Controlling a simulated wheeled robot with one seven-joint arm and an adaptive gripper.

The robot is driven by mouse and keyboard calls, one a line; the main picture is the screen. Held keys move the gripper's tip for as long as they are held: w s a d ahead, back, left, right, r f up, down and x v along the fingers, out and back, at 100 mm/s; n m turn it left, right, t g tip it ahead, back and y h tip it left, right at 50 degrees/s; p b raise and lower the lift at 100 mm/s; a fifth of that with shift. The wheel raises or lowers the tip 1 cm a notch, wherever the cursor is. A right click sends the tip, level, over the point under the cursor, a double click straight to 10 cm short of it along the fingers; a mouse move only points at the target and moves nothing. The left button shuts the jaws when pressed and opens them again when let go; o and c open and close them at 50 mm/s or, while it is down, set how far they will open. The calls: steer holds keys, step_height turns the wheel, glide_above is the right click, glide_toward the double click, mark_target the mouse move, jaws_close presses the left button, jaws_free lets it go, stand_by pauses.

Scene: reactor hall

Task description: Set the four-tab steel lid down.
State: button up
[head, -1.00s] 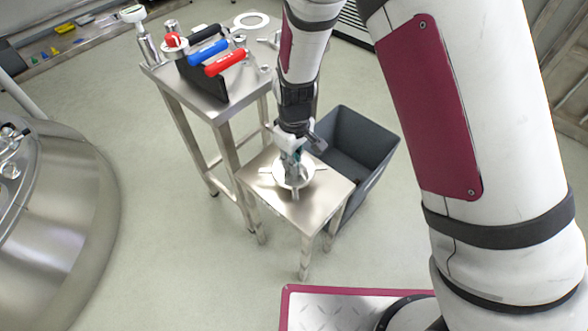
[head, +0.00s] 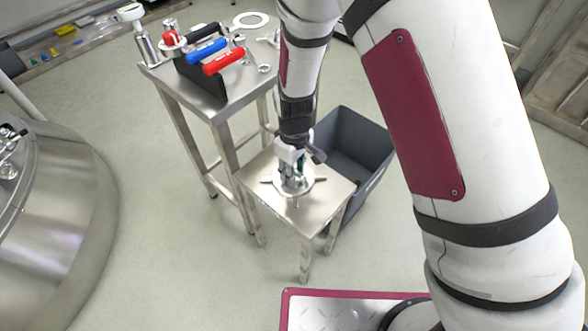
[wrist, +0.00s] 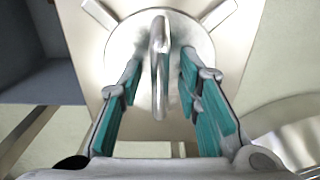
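The steel lid (head: 307,186) is a round disc with flat tabs sticking out from its rim. It appears to lie flat on the small steel table (head: 325,205), near its middle. In the wrist view the lid (wrist: 132,38) has an upright loop handle (wrist: 160,75) at its centre. My gripper (head: 293,178) is directly above the lid, pointing down. In the wrist view my gripper's teal-padded fingers (wrist: 160,68) stand on either side of the handle, with a visible gap on both sides. The fingers hide part of the lid.
A dark grey bin (head: 355,150) stands behind and right of the small table. A taller steel table (head: 215,105) at the back left holds a rack with red and blue handled tools (head: 222,62), and a white ring (head: 250,20). A large steel vessel (head: 60,220) is at left.

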steer(key=shift+r, duration=0.1)
step_height(320, 180, up, 12)
steer(key=p, duration=0.3)
stand_by(0.3)
